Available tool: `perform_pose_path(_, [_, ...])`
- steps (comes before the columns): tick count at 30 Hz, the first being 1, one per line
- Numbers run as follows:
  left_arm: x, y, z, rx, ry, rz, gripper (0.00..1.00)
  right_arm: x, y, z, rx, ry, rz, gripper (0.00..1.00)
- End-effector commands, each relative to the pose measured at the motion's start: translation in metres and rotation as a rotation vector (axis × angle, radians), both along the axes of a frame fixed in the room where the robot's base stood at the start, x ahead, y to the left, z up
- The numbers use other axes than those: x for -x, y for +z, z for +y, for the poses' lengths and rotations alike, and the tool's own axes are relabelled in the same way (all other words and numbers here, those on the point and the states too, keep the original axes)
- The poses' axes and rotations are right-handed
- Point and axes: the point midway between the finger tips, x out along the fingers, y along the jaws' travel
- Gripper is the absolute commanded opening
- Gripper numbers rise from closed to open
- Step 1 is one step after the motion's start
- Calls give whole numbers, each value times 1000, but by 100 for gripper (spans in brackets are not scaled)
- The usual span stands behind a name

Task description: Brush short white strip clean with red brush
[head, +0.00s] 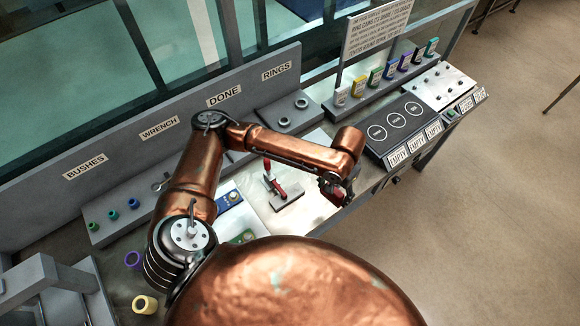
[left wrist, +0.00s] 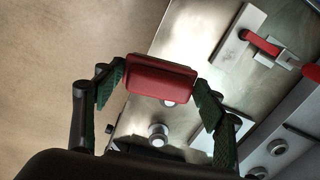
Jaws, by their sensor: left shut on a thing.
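My left gripper (head: 336,188) is over the right part of the metal bench, near its front edge. In the left wrist view its two green-padded fingers (left wrist: 160,92) are shut on a red brush (left wrist: 160,78), a block with rounded edges. The brush is held crosswise between the fingertips; its underside and any bristles are hidden. In the head view the brush is small and partly covered by the gripper. I cannot make out the short white strip with certainty in either view. My right gripper is not in view.
A red-handled toggle clamp (head: 272,183) stands on a pale plate left of the gripper. A dark panel with round marks (head: 394,130) and a row of coloured containers (head: 390,72) are at right. Labelled trays for bushes, wrench and rings line the back. Floor lies beyond the front edge.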

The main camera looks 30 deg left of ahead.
Motion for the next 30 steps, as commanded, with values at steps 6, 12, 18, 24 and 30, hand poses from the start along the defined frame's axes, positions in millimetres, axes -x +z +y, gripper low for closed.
perform_pose_path(6, [-3, -9, 86, -4, -235, 10, 36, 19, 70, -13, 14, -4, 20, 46])
perform_pose_path(12, [4, -24, 140, -2, -403, 4, 36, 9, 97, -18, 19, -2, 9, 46])
perform_pose_path(18, [8, -33, 156, 0, -465, 0, 36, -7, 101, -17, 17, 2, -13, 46])
perform_pose_path(24, [7, -42, 156, 0, -468, -1, 36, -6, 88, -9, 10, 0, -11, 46])
perform_pose_path(30, [7, -57, 156, -1, -467, 0, 36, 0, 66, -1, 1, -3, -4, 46])
